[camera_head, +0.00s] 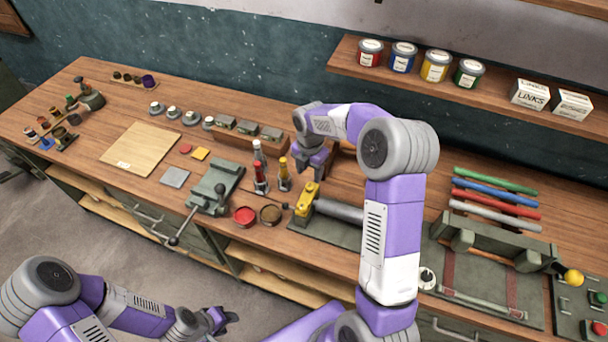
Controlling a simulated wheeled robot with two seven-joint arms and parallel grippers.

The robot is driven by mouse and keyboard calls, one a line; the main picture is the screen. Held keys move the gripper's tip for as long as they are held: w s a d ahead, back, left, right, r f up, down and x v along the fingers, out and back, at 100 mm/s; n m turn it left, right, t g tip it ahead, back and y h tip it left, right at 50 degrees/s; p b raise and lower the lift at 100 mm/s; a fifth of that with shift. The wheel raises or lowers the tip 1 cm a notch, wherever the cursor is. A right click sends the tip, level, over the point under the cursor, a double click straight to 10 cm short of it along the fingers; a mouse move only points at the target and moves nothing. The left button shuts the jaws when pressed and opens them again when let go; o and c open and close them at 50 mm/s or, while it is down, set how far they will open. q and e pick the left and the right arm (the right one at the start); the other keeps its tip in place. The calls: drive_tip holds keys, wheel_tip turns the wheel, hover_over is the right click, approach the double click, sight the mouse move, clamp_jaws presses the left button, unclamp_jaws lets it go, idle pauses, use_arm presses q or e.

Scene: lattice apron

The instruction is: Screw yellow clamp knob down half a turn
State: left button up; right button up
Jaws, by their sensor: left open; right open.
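A yellow clamp piece (306,198) stands upright at the left end of a grey cylinder (339,210) on a dark green base (325,232). A yellow ball knob (573,278) sits at the far right, beside a green fixture. I cannot tell for sure which of the two is the clamp knob. My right gripper (311,170) is open, pointing down just behind and above the yellow clamp piece, and appears apart from it. My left gripper (224,319) is open and empty in front of the bench, far from both yellow things.
Two bottles, one red-based (260,172) and one yellow-topped (283,178), stand close left of my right gripper. A red tin (244,216) and a green vise (213,188) are further left. Coloured rods (495,180) lie at right. A shelf (500,98) holds cans and boxes.

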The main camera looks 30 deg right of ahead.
sight(309, 186)
drive_tip(key=shift+s+f, duration=0.6)
drive_tip(key=shift+f, duration=0.15)
drive_tip(key=f, duration=0.2)
drive_tip(key=w+f, duration=0.1)
drive_tip(key=f, duration=0.1)
drive_tip(key=shift+w, duration=0.15)
drive_tip(key=shift+f, duration=0.25)
drive_tip(key=shift+s, duration=0.3)
drive_tip(key=shift+w+f, duration=0.1)
drive_tip(key=shift+w, duration=0.1)
drive_tip(key=c, duration=0.3)
clamp_jaws()
